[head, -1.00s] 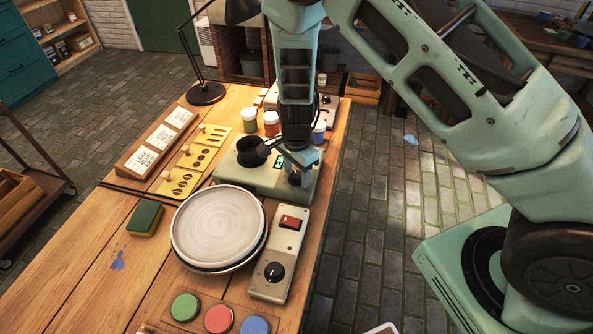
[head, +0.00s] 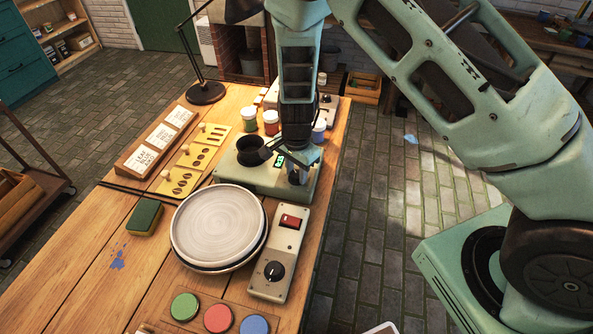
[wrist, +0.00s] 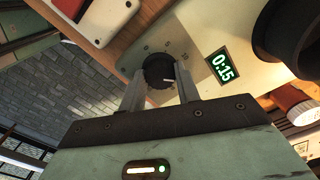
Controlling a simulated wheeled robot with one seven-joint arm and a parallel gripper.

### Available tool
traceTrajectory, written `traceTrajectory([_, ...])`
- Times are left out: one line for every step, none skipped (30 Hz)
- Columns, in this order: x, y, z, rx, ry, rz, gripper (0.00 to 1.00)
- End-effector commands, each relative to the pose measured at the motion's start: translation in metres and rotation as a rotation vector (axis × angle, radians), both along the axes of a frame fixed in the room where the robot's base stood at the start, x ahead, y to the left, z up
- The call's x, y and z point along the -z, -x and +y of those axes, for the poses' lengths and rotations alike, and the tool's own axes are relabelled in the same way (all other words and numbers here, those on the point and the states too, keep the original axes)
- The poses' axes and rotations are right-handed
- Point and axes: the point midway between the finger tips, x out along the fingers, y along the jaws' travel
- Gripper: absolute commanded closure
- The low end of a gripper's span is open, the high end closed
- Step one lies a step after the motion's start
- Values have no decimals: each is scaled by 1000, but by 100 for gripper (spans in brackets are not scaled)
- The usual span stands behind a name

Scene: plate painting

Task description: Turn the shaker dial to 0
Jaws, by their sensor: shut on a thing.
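The shaker (head: 262,180) is a pale green box with a black round cup holder (head: 250,150) on top. In the wrist view its green display (wrist: 222,66) reads 0:15. The black shaker dial (wrist: 158,68) stands beside the display, with faint scale marks on the panel around it and a pale pointer line. My gripper (wrist: 158,88) is shut on the dial, one finger on each side of it. In the head view my gripper (head: 298,172) is over the right end of the shaker and mostly hides the dial.
A stack of plates (head: 216,228) and a control box (head: 280,252) with a red switch and black knob stand in front of the shaker. Paint jars (head: 271,122) stand behind it. A yellow stencil board (head: 188,172) lies to the left.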

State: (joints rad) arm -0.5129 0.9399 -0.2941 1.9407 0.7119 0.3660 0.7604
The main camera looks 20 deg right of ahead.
Motion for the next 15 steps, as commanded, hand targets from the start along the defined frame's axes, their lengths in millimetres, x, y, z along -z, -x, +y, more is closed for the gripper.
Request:
traceTrajectory([0, 0, 0, -31, -2, 1, 91])
traceTrajectory([0, 0, 0, -54, -2, 1, 91])
traceTrajectory([0, 0, -1, -84, -2, 0, 91])
traceTrajectory([0, 0, -1, -111, -1, 0, 91])
traceTrajectory([0, 0, 0, -136, -2, 0, 91])
traceTrajectory([0, 0, 0, -174, -2, 0, 91])
traceTrajectory([0, 0, 0, -201, -2, -1, 91])
traceTrajectory([0, 0, -1, -230, -2, -1, 91])
traceTrajectory([0, 0, -1, -268, -2, -1, 91])
traceTrajectory([0, 0, 0, -297, -2, -1, 91])
traceTrajectory([0, 0, 0, -326, -2, -1, 91])
traceTrajectory([0, 0, -1, -363, -1, -2, 91])
traceTrajectory([0, 0, -1, -393, -1, -2, 91])
traceTrajectory([0, -1, -1, -420, -2, -1, 91])
traceTrajectory([0, 0, -1, -460, -1, -2, 91])
